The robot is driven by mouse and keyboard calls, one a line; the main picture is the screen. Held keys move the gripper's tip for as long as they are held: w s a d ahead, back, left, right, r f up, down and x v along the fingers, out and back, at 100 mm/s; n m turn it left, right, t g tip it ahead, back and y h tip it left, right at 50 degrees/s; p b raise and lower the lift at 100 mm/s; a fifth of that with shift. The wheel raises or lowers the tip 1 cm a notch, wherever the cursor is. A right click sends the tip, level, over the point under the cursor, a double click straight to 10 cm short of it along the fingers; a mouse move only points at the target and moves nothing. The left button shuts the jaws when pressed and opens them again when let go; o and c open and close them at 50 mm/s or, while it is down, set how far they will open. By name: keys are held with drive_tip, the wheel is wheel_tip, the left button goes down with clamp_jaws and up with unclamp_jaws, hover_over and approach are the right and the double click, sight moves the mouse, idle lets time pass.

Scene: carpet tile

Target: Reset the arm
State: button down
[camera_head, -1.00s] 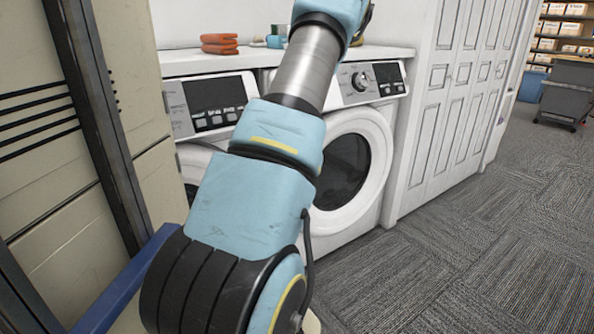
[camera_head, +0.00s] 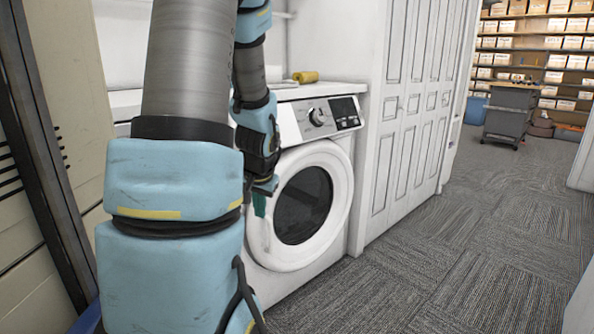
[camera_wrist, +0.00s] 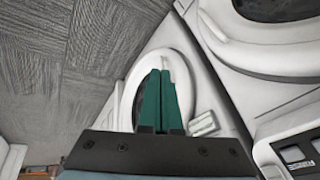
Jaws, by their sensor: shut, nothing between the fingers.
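My arm rises on the left of the head view and folds back down, with my gripper (camera_head: 262,200) hanging in front of the right washing machine (camera_head: 300,205). The gripper's green fingers point down and lie beside the left edge of the round door. In the wrist view my gripper (camera_wrist: 160,100) shows its two green fingers closed together with nothing between them. The washing machine's round door (camera_wrist: 130,90) lies beyond the fingertips there. My arm hides most of the left washing machine in the head view.
A yellow rolled item (camera_head: 305,77) lies on the shelf above the washer. White folding doors (camera_head: 415,120) stand to the right. Carpet floor (camera_head: 450,260) is clear at the right. A grey cart (camera_head: 509,112) and box-filled shelves (camera_head: 545,45) stand at the back.

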drive_tip(key=s+d+r+n+g+h, duration=0.1)
drive_tip(key=s+d+n+g, duration=0.25)
drive_tip(key=s, duration=1.15)
wheel_tip(320, 180, up, 16)
drive_tip(key=m+p, duration=0.1)
drive_tip(key=p, duration=1.4)
drive_tip(key=shift+w+f+t+p, duration=0.2)
drive_tip(key=shift+w+t+p, duration=0.15)
drive_tip(key=shift+w, duration=0.1)
drive_tip(key=shift+d, duration=0.1)
